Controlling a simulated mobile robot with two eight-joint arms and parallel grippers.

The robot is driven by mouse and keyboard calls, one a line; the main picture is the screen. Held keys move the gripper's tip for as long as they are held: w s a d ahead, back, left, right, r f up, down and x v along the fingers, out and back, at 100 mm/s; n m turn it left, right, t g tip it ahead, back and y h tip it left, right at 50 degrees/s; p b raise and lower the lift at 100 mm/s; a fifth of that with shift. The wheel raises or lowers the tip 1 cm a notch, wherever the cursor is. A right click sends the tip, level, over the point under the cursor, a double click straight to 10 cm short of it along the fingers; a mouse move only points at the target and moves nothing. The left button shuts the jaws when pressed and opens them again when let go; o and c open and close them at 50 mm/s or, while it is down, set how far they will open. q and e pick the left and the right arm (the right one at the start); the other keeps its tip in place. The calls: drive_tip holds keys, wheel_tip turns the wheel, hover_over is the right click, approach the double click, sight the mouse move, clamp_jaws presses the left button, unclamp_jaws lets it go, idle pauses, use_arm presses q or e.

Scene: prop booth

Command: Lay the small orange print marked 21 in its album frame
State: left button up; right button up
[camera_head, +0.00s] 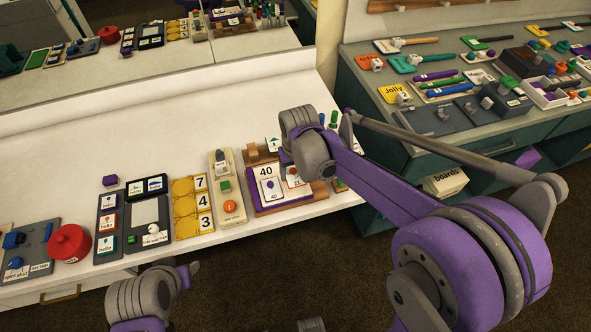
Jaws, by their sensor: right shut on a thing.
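The album (258,205) is a purple board with a wooden edge at the right end of the white table. On it, a white card marked 40 with a purple picture lies at the left. A small white print with an orange-red picture (297,184), its number seemingly 21, is beside that card, directly under my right gripper (291,166). My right gripper is shut on this print, low over the album; its wrist hides the fingertips and the print's upper part. I cannot tell whether the print touches the album. My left gripper (190,270) is at the table's front edge, its fingers unclear.
Left of the album stand a beige board (228,199), a yellow number board (187,207), a dark card board (107,243) and a red pot (69,243). A green counter (398,141) crowded with tools is at right. The table's back strip is clear.

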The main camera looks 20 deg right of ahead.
drive_tip(key=shift+w+f+b, duration=0.15)
drive_tip(key=shift+f+b, duration=0.55)
drive_tip(key=shift+f, duration=0.55)
drive_tip(key=shift+w+f+b, duration=0.15)
drive_tip(key=shift+f+b, duration=0.55)
drive_tip(key=shift+f, duration=0.5)
drive_tip(key=o, duration=1.4)
drive_tip(key=shift+r, duration=0.15)
drive_tip(key=r, duration=0.3)
drive_tip(key=s+r, duration=0.1)
drive_tip(key=r, duration=0.3)
drive_tip(key=r+p, duration=0.1)
drive_tip(key=r, duration=0.2)
drive_tip(key=shift+s+r, duration=0.25)
drive_tip(key=shift+r, duration=0.05)
